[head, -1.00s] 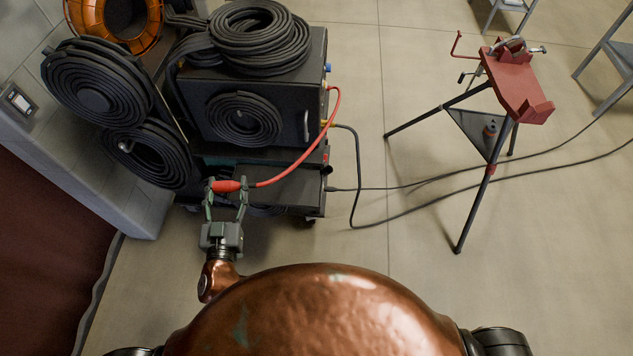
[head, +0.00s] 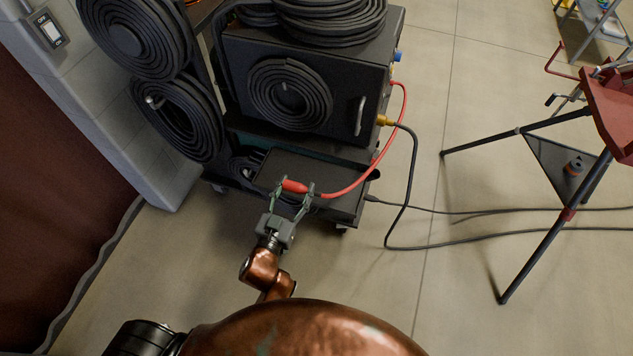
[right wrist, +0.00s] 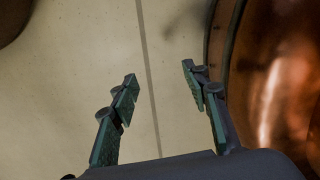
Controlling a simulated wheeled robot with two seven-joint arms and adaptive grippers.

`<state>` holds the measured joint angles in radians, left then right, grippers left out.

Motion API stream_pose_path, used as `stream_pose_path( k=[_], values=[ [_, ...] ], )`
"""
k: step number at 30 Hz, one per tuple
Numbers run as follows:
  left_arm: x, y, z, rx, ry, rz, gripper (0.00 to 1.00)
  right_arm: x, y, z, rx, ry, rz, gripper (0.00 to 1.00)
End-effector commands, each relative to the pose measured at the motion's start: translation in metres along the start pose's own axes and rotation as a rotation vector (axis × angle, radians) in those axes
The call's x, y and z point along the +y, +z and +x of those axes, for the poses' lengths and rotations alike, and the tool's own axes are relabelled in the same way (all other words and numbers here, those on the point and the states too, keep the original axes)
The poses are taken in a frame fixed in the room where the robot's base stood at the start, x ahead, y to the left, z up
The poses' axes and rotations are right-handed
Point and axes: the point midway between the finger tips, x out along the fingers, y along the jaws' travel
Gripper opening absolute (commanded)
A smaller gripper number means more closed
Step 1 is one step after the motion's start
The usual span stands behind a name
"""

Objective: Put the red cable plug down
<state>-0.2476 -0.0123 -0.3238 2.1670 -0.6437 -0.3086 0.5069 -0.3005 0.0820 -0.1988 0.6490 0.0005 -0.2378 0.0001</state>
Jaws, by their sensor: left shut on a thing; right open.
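The red cable plug (head: 294,187) is at the end of a red cable (head: 385,144) that runs up to the right side of a dark machine on a cart. My left gripper (head: 293,193) is shut on the plug, in front of the cart's lower black shelf (head: 326,178) as seen from the head. I cannot tell whether the plug touches the shelf. My right gripper (right wrist: 157,88) shows in the right wrist view. It is open and empty above bare floor, beside my copper-coloured body.
The dark machine (head: 305,85) carries coiled black hose on top. A black cable (head: 410,180) loops on the floor to the right. A red-topped tripod stand (head: 612,105) stands at the right. A grey block wall (head: 105,100) is at the left. Floor between cart and tripod is mostly clear.

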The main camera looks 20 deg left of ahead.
Motion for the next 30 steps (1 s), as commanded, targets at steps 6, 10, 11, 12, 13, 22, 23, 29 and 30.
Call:
stream_pose_path(
  k=[6, 10, 11, 12, 13, 22, 23, 29, 30],
  values=[
    [0.000, 0.027, 0.012, -0.003, 0.004, -0.003, 0.25, -0.001, 0.012, 0.018, -0.022, -0.002, 0.001, 0.43],
    [0.001, 0.035, 0.031, -0.001, 0.005, -0.002, 0.25, -0.002, -0.004, 0.018, -0.021, -0.003, 0.011, 0.43],
    [0.000, 0.038, 0.037, -0.002, 0.005, -0.002, 0.25, -0.003, -0.009, 0.018, -0.021, -0.003, 0.014, 0.43],
    [0.000, 0.042, 0.046, -0.002, 0.005, -0.002, 0.25, -0.003, -0.017, 0.018, -0.020, -0.004, 0.017, 0.43],
    [0.000, 0.045, 0.052, -0.003, 0.005, -0.002, 0.25, -0.003, -0.023, 0.017, -0.018, -0.004, 0.020, 0.43],
    [-0.001, 0.073, 0.107, -0.007, 0.004, -0.004, 0.25, -0.002, -0.078, 0.001, -0.014, -0.008, 0.046, 0.43],
    [-0.001, 0.077, 0.110, -0.007, 0.003, -0.004, 0.25, -0.002, -0.083, -0.001, -0.014, -0.008, 0.049, 0.43],
    [-0.001, 0.100, 0.129, -0.007, 0.004, -0.004, 0.25, 0.001, -0.115, -0.022, -0.011, -0.009, 0.064, 0.43],
    [-0.001, 0.104, 0.133, -0.006, 0.003, -0.004, 0.25, 0.002, -0.119, -0.026, -0.011, -0.009, 0.067, 0.43]
  ],
)
